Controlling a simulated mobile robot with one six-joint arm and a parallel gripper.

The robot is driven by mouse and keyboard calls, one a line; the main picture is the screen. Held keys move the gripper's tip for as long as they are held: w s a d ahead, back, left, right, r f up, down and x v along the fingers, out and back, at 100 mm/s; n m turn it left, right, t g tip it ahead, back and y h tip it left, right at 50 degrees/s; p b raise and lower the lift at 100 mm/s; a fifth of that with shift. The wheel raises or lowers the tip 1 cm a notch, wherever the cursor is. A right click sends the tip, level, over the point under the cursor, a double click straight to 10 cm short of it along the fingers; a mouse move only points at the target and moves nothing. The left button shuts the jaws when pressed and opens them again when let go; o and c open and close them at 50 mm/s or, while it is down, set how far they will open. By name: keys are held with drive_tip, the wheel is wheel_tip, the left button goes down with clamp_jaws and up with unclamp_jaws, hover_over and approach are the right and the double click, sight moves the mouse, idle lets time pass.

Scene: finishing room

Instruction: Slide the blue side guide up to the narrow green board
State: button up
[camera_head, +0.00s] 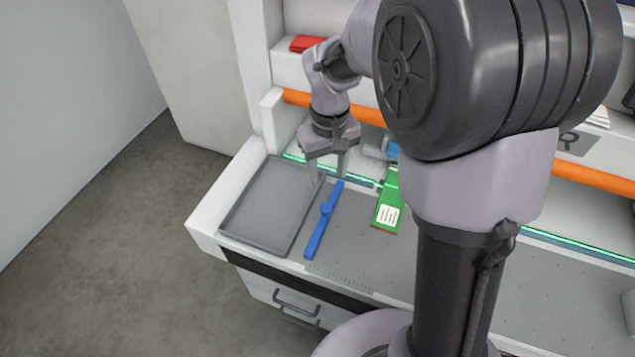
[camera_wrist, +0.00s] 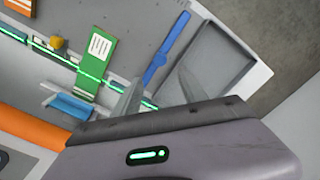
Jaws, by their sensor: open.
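The blue side guide (camera_head: 318,232) is a slim bar with a raised knob near its middle. It lies on the grey perforated bench top, and also shows in the wrist view (camera_wrist: 178,33). The narrow green board (camera_head: 391,187) has a white label and lies to the right of the guide, with a clear gap between them. In the wrist view the board (camera_wrist: 93,72) is left of the guide. My gripper (camera_head: 329,174) is open and points down near the guide's far end, holding nothing. Its fingers also show in the wrist view (camera_wrist: 160,95); whether they touch the guide is unclear.
A grey tray (camera_head: 262,232) lies left of the guide. A green-lit strip (camera_head: 575,245) and an orange rail (camera_head: 590,180) run along the back. A blue part (camera_wrist: 73,108) sits behind the board. A red object (camera_head: 306,44) lies on the upper ledge. Bare bench separates guide and board.

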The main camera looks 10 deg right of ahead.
sight(326, 207)
wheel_tip(326, 207, down, 12)
drive_tip(key=b, duration=0.3)
drive_tip(key=shift+f+b, duration=0.25)
drive_tip(key=shift+b, duration=0.05)
clamp_jaws()
idle(0.9)
